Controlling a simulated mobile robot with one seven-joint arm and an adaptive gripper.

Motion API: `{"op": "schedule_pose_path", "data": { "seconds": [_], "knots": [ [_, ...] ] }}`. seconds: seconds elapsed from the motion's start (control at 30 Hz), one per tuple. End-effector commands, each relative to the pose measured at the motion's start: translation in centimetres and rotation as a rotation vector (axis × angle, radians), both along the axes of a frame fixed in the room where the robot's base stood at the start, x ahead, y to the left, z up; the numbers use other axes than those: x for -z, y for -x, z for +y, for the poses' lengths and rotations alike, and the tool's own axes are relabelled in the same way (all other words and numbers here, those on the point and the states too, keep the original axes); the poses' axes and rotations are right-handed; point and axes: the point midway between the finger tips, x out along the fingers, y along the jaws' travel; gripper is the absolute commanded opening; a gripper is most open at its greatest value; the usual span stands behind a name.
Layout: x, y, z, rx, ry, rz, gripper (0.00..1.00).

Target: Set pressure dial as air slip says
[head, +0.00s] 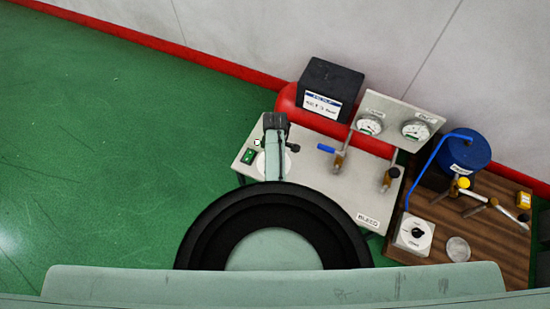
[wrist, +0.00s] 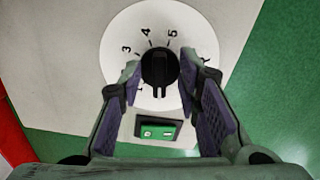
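The pressure dial (wrist: 190,35) is a white disc with black numbers, of which 3, 4 and 5 read clearly in the wrist view. Its black knob (wrist: 159,66) sits at the centre; I cannot tell which number it marks. My gripper (wrist: 170,75) is open, with one finger on either side of the knob and visible gaps to it. In the head view my arm covers most of the dial (head: 260,164).
A green rocker switch (wrist: 158,130) lies beside the dial on the pale panel (head: 318,190). Two gauges (head: 369,125) (head: 416,130), a blue-handled valve (head: 327,148) and a red tank (head: 287,100) stand nearby. A wooden board (head: 490,245) at right carries a blue container (head: 466,150).

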Motion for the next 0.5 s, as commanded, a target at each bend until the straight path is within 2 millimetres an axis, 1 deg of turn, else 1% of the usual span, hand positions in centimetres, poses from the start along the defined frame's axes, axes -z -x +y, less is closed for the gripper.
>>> {"op": "schedule_pose_path", "data": {
  "seconds": [0.1,0.5],
  "knots": [
    [-0.04,-0.01,0.01,0.000,0.000,0.000,0.31],
    [-0.06,-0.01,0.00,0.000,0.000,0.000,0.04]
  ]
}}
